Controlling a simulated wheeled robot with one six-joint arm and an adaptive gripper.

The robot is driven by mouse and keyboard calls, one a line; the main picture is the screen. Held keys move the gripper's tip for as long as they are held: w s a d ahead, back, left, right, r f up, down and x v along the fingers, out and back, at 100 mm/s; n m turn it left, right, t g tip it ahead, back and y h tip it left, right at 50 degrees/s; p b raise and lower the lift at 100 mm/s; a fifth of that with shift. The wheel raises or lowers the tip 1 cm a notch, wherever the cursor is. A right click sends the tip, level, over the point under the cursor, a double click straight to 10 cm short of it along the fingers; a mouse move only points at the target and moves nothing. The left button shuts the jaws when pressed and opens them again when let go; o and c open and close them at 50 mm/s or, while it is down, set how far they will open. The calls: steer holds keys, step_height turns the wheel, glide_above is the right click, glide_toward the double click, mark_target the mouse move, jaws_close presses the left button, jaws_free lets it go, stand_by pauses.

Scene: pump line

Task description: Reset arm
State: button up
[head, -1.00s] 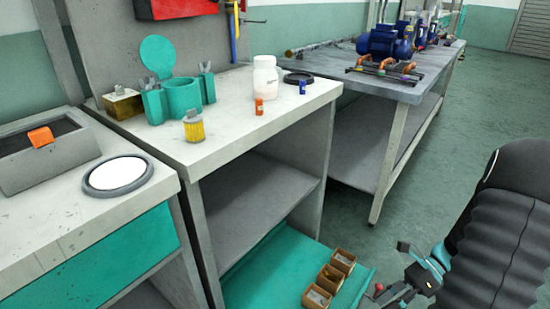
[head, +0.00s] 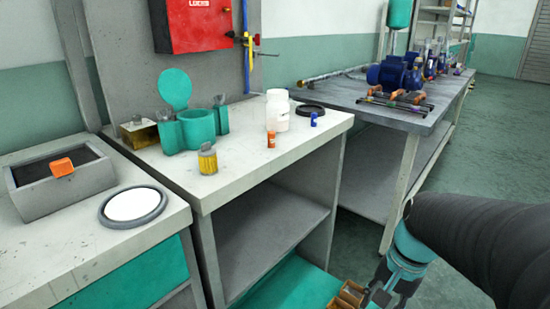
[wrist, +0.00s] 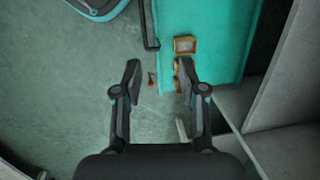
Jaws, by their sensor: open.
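My arm comes in from the right of the head view, with a black ribbed sleeve and a teal wrist. My gripper (head: 372,298) hangs low at the bottom edge there, beside the lower shelf, partly cut off. A small brown box (wrist: 185,45) lies past the right fingertip, and others are partly hidden behind that finger.
The teal lower shelf (head: 285,287) carries the small boxes. The white bench (head: 250,160) holds a teal container, a white jar (head: 277,110) and small cylinders. A grey table (head: 425,120) with blue pumps stands behind. Green floor is clear at right.

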steer(key=s+a+r+n+t+h, duration=0.2)
steer(key=s+a+r+n+t, duration=0.2)
steer(key=r+n, duration=0.4)
steer(key=shift+s+a+r+t+p, duration=0.2)
steer(key=shift+s+a+t+p, duration=0.15)
steer(key=shift+t, duration=0.55)
